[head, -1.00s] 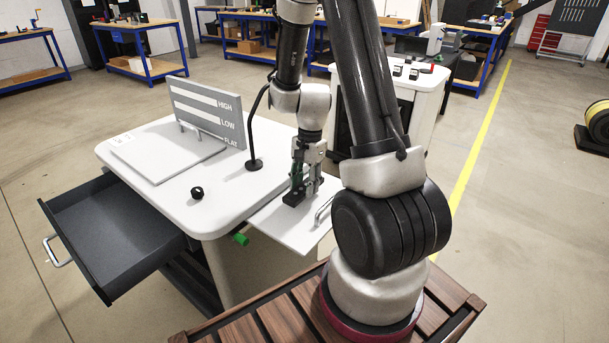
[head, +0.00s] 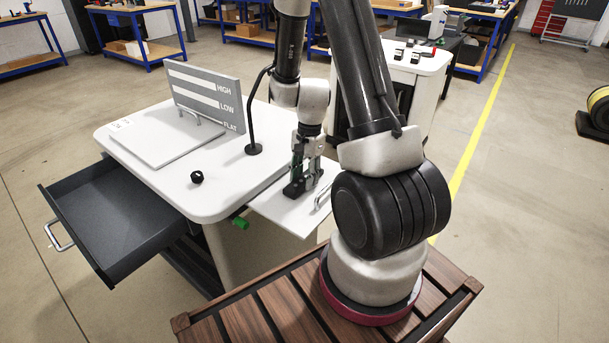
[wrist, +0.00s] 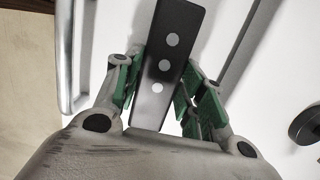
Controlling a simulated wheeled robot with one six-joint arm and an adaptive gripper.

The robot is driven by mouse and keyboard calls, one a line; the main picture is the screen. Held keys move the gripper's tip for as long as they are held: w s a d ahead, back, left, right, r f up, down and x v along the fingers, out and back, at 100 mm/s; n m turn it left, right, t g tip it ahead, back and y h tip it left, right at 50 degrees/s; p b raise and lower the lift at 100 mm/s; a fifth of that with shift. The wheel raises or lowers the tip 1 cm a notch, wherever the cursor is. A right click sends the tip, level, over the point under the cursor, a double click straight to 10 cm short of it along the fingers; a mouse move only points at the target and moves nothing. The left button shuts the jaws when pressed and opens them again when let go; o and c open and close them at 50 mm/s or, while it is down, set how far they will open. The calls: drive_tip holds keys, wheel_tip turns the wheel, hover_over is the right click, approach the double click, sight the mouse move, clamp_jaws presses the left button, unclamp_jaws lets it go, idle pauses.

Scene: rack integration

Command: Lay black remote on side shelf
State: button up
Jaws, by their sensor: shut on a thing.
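The black remote (wrist: 166,62) is long and dark with three pale round buttons facing up in the wrist view. My gripper (wrist: 160,85) is shut on it, with green pads at its two long sides. In the head view my gripper (head: 297,188) points down over the white side shelf (head: 275,214) at the desk's right edge. The remote is hard to make out there among the dark fingertips. The shelf's white surface (wrist: 215,75) shows beneath the remote in the wrist view. I cannot tell whether the remote touches it.
A metal handle (head: 322,196) stands beside my gripper. A dark drawer (head: 110,215) hangs open at left. A green knob (head: 240,223) sits under the shelf edge.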

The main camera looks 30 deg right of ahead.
drive_tip(key=shift+f, duration=0.2)
drive_tip(key=o, duration=1.1)
drive_tip(key=shift+o, duration=0.2)
wheel_tip(320, 180, up, 12)
drive_tip(key=d, duration=0.1)
drive_tip(key=shift+w+d, duration=0.3)
drive_tip(key=shift+d, duration=0.05)
